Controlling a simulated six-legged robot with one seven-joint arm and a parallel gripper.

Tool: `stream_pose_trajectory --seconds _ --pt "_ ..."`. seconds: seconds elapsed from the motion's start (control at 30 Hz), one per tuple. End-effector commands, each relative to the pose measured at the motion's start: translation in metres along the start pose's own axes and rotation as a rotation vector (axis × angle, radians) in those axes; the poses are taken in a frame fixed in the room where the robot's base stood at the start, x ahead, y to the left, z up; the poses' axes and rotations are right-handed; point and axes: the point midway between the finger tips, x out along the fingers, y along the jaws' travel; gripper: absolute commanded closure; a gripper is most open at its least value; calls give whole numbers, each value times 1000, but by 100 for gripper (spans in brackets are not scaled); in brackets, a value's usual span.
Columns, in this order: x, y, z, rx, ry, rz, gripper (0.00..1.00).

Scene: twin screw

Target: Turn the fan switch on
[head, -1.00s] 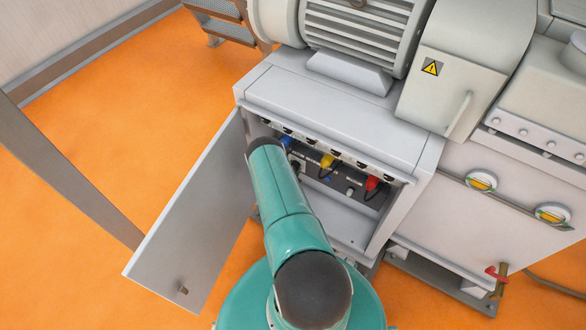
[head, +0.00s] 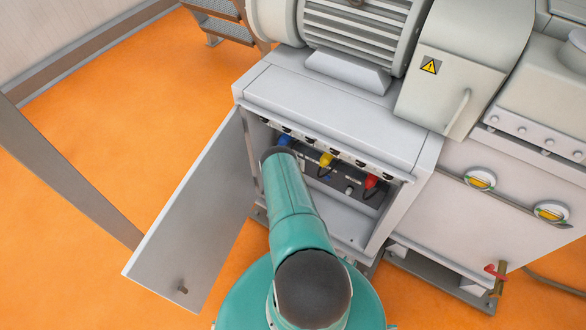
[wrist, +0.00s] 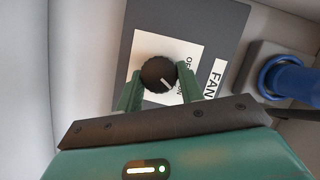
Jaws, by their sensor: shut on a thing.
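The fan switch (wrist: 158,73) is a round black knob with a white pointer mark, on a dark panel with a white label plate and the word FAN beside it in the wrist view. My gripper (wrist: 159,88) has its two green fingers on either side of the knob and is shut on it. The pointer mark aims toward the lower right of the picture, near the partly covered ON lettering. In the head view my arm (head: 290,200) reaches into the open cabinet (head: 340,125), and it hides the knob and the gripper there.
A blue plug (wrist: 290,80) sits right of the FAN label. In the head view, yellow (head: 326,159) and red (head: 371,181) plugs are farther right on the panel. The open cabinet door (head: 190,215) stands left of my arm. Orange floor is clear at the left.

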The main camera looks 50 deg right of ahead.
Motion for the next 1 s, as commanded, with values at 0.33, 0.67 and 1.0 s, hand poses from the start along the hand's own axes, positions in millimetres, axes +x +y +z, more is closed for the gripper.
stream_pose_trajectory --seconds 0.33,0.67,1.0 --pt "-1 0 1 9 -2 -3 85" --pt "0 0 1 8 -1 -3 41" --pt "-15 1 1 7 -1 -1 41"
